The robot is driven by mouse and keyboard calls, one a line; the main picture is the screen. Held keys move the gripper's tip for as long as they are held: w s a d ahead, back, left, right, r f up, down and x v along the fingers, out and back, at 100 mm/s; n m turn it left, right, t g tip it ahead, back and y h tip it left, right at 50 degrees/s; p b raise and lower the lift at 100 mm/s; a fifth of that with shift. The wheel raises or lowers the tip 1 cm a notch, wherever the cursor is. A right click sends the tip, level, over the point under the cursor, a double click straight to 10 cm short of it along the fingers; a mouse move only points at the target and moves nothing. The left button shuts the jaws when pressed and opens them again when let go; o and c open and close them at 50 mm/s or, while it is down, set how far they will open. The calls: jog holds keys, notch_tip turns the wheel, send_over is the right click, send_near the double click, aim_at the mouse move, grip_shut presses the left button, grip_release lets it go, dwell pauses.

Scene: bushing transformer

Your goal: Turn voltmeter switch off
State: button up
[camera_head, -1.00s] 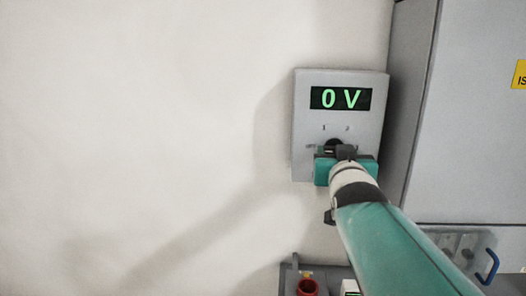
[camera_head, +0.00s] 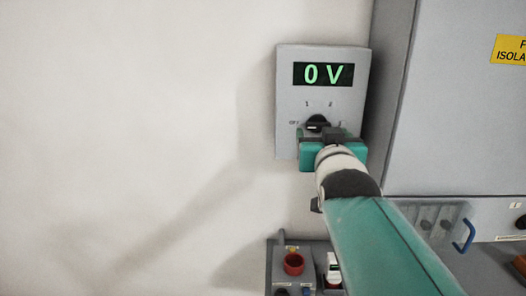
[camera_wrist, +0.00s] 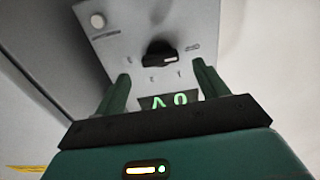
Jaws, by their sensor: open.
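The voltmeter (camera_head: 291,95) is a grey box on the wall, and its display (camera_head: 323,74) reads 0 V in green. Its black rotary switch (camera_head: 317,123) sits below the display, with OFF marked at its left and 1 and 2 above. The switch also shows in the wrist view (camera_wrist: 159,54), where the panel appears upside down. My gripper (camera_wrist: 160,85) is open, with its two green fingers apart and the switch beyond and between them, not visibly touched. In the head view my gripper (camera_head: 333,150) covers the lower part of the voltmeter.
A large grey cabinet (camera_head: 450,110) with a yellow label stands to the right. The wall at the left is bare.

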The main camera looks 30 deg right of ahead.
jog(key=v, duration=1)
jog(key=shift+w, duration=0.1)
jog(key=w+a+f+n+g+y, duration=0.3)
jog(key=w+a+f+y, duration=0.25)
jog(key=a+f, duration=0.4)
jog(key=s+a+f+n+g+y, duration=0.3)
jog(key=a+f+g, duration=0.3)
jog(key=a+f, duration=0.3)
notch_tip(320, 180, down, 4)
jog(key=shift+s+a+f+n+y, duration=0.1)
jog(key=shift+s+a+n+y, duration=0.2)
jog(key=shift+s+y, duration=0.45)
jog(key=shift+c, duration=0.4)
